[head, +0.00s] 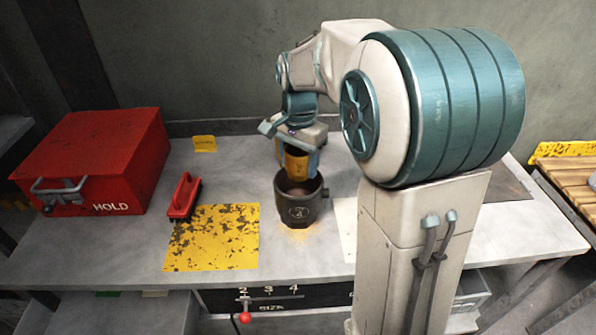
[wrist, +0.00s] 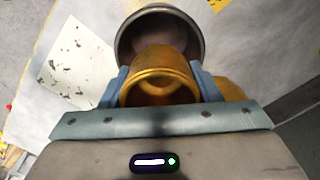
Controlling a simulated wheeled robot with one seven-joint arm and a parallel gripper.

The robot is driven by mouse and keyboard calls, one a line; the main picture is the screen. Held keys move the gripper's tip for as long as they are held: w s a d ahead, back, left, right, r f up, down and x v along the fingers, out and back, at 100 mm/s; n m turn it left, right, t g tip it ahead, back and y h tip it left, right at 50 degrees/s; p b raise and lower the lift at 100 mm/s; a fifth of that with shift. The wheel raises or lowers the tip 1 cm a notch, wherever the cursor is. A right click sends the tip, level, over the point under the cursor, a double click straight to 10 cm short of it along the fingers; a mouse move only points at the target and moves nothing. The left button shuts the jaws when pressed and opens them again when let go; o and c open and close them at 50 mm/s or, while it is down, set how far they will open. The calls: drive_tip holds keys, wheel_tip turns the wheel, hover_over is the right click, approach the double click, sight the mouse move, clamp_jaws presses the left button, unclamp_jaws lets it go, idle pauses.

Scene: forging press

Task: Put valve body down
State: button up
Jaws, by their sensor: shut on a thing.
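In the head view, my gripper (head: 297,145) points down and holds the valve body (head: 296,162) over a dark round pot (head: 300,211) on the bench. The pot also shows in the wrist view (wrist: 126,50), just beyond the valve body. I cannot tell whether the two touch.
The grey bench (head: 232,178) also bears a red HOLD box (head: 105,160), a red-handled brush (head: 184,196), a worn yellow plate (head: 211,238) and a small yellow card (head: 205,144). A pale plate (head: 345,228) lies right of the pot. A wooden pallet (head: 575,172) stands far right.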

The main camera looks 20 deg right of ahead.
sight(299, 177)
wheel_tip(299, 177, down, 4)
drive_tip(key=shift+r, duration=0.1)
drive_tip(key=shift+f+b, duration=0.3)
drive_tip(key=shift+f, duration=0.3)
drive_tip(key=shift+f, duration=0.1)
drive_tip(key=o, duration=1)
